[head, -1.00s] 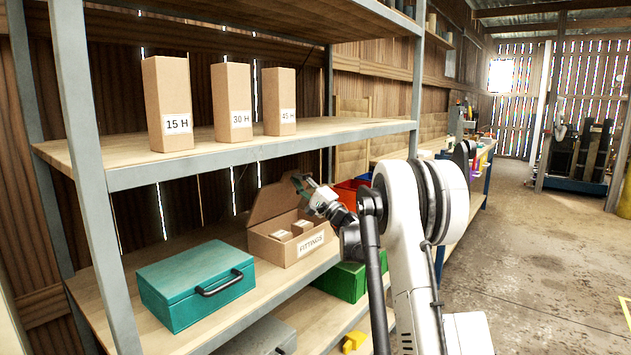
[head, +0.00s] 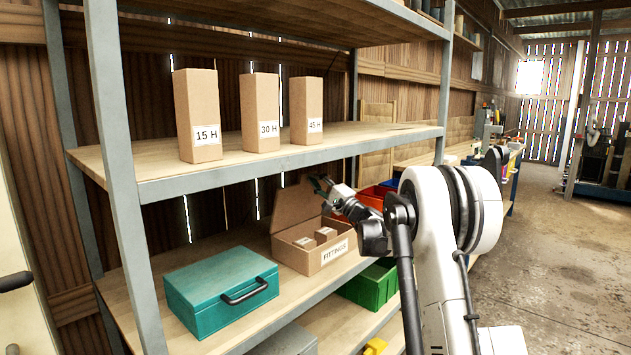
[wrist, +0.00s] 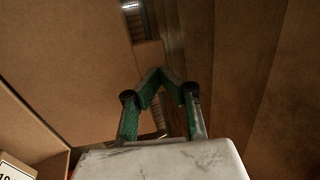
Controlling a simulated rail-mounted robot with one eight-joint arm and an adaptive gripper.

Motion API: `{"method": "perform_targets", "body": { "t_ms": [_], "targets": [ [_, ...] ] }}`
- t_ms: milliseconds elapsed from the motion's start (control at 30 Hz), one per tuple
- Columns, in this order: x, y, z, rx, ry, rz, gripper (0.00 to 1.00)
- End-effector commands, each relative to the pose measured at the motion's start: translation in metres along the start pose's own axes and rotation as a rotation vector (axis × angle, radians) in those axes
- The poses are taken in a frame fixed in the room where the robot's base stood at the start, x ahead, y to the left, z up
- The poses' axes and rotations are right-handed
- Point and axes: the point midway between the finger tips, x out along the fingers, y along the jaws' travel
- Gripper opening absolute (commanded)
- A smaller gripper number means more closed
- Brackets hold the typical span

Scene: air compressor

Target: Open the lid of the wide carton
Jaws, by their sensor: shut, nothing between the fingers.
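The wide carton, a brown box with a FITTINGS label (head: 320,264), sits on the lower shelf. Its lid (head: 293,207) stands raised at the back, and small boxes show inside. My gripper (head: 320,184) is at the upper right edge of the lid. In the wrist view its green fingers (wrist: 158,76) come together at the tips with nothing between them. A broad brown panel, which looks like the lid (wrist: 70,75), fills the left of that view. I cannot tell whether the fingers touch it.
A teal case (head: 215,290) stands left of the carton. Three tall cartons, including 30 H (head: 260,112), stand on the shelf above. Red and blue bins (head: 372,193) are behind my arm, and a green bin (head: 368,287) is below. A shelf post (head: 125,190) stands at front left.

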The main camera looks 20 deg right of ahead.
Motion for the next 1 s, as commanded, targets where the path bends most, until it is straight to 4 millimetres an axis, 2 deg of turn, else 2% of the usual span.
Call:
{"method": "perform_targets", "body": {
  "t_ms": [167,267,600,733,1000],
  "targets": [
    [-0.011,0.000,0.001,0.000,-0.001,0.000,0.00],
    [-0.026,-0.001,0.003,0.000,-0.003,0.000,0.00],
    [-0.093,-0.012,0.004,0.001,-0.004,0.000,0.00],
    [-0.114,-0.014,0.004,0.002,-0.005,0.000,0.00],
    [-0.135,-0.015,0.004,0.002,-0.006,0.000,0.00]
  ]
}}
